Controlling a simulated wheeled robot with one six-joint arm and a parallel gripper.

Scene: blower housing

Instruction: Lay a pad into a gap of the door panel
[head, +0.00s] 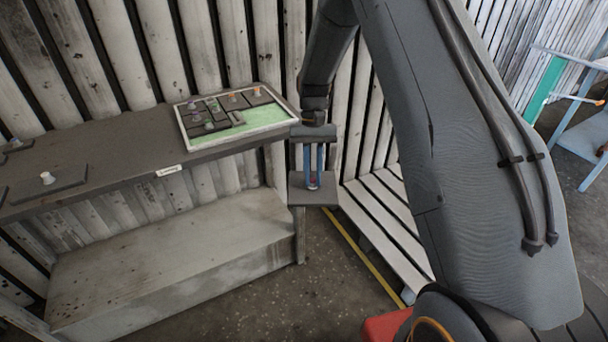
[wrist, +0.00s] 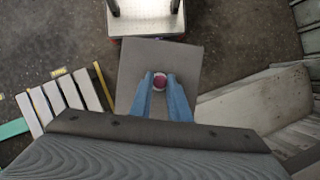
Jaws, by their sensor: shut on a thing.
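My gripper (head: 313,185), with blue fingers, is shut on the knob of a dark grey square pad (head: 299,196). The pad hangs roughly level in the air, off the right end of the bench and below its top. In the wrist view the pad (wrist: 133,62) lies beyond the fingertips, with its red knob (wrist: 160,78) between them. The door panel (head: 265,117) lies on the bench's right end, left of my gripper. It has a pale rim and a green base. Several dark pads with coloured knobs lie in it. Bare green shows along its front and right.
The grey bench (head: 120,180) runs left along the corrugated wall. Another pad with a white knob (head: 47,178) lies on its left part. A lower pale ledge (head: 170,265) is beneath. A slatted pale platform (head: 385,220) stands right of my gripper. Open floor lies in front.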

